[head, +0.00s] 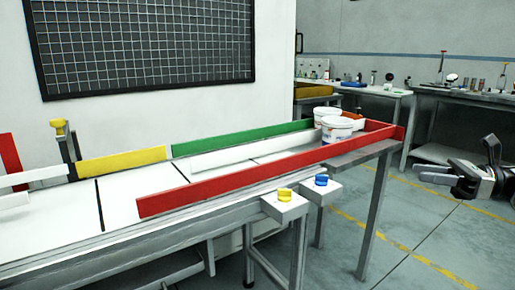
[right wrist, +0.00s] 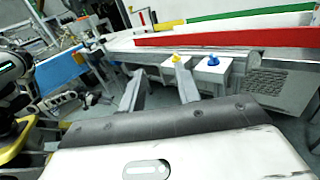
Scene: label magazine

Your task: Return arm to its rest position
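My right gripper (head: 436,170) is at the right side of the head view, over the open floor and to the right of the table. It points left, its two dark fingers look apart, and nothing shows between them. My left gripper is not in view. The long table (head: 345,157) has red, green, yellow and white rails, with white tubs (head: 336,130) at its far right end.
A yellow button (head: 285,195) and a blue button (head: 321,180) sit on posts at the table's front; the right wrist view shows them too. Workbenches (head: 440,90) with tools stand at the back. The floor (head: 420,230) right of the table is clear.

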